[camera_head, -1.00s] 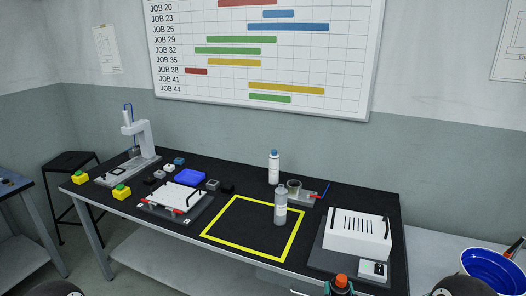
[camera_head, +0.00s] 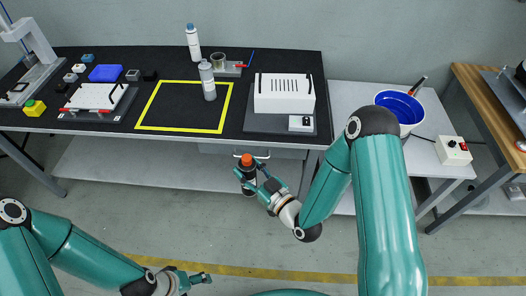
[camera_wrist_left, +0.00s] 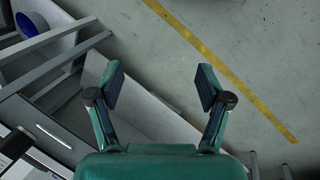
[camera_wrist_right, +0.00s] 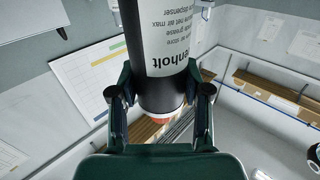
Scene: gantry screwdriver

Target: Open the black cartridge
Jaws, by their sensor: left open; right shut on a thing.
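The black cartridge (camera_head: 248,178) with an orange cap (camera_head: 246,160) is upright in front of the bench edge, above the floor. My right gripper (camera_head: 258,181) is shut on it. In the right wrist view the cartridge (camera_wrist_right: 163,45) has a white label with upside-down text and sits between the fingers (camera_wrist_right: 160,105). A bit of orange shows at its lower end in that view. My left gripper (camera_head: 205,277) is open and empty at the lower left, well away from the cartridge. Its spread fingers show in the left wrist view (camera_wrist_left: 160,90), over floor.
The black-topped bench (camera_head: 190,135) carries a white box (camera_head: 284,95), a grey bottle (camera_head: 207,82), a white bottle (camera_head: 193,42) and a yellow-outlined square (camera_head: 180,131). A blue pot (camera_head: 400,105) stands on a lower surface at right. Open floor lies between my arms.

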